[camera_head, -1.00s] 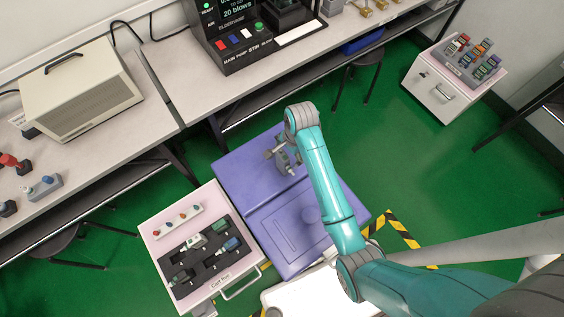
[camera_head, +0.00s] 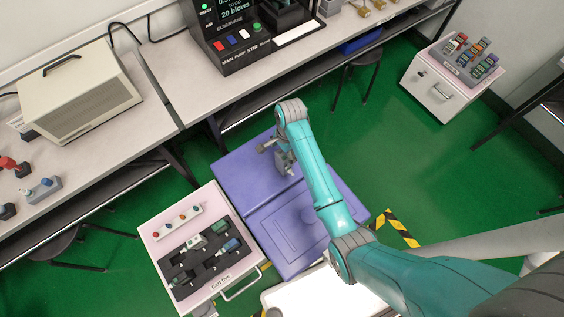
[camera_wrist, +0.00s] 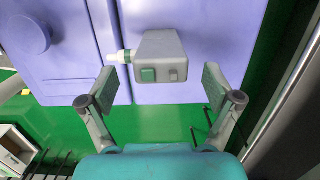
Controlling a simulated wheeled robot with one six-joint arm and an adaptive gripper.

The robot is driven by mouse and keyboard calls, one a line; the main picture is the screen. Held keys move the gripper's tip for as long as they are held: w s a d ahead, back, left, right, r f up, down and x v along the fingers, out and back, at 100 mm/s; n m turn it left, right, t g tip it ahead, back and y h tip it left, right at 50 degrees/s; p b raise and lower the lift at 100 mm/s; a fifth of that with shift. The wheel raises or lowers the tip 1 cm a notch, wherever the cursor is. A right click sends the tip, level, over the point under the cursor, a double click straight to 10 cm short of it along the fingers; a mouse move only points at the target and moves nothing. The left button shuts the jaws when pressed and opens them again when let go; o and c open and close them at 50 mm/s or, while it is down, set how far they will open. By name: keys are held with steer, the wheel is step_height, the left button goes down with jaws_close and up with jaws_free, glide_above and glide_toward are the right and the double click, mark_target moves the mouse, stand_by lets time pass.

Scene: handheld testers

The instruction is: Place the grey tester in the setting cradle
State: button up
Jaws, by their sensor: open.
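A grey tester (camera_wrist: 160,58) with a green button and a white mouthpiece pointing left shows in the wrist view, over a flat purple surface. My gripper (camera_wrist: 159,82) is open, with one finger on each side of the tester and a visible gap on both sides. In the head view my gripper (camera_head: 276,160) is low over the purple top, and the tester there is hard to make out behind it. A black stand (camera_head: 283,12) on the bench instrument is cut off by the top edge; I cannot tell whether it is the setting cradle.
A pale cart (camera_head: 163,252) at lower left holds several other testers in dark foam. The bench (camera_head: 190,95) with the instrument (camera_head: 250,62) runs along the back. A stool (camera_head: 362,57) stands under it. A white cabinet (camera_head: 437,92) stands at right; green floor between is clear.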

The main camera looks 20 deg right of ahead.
steer(key=shift+a+f, duration=0.2)
steer(key=shift+f, duration=1.7)
steer(key=c, duration=1.3)
steer(key=shift+s, duration=0.15)
steer(key=shift+c, duration=1)
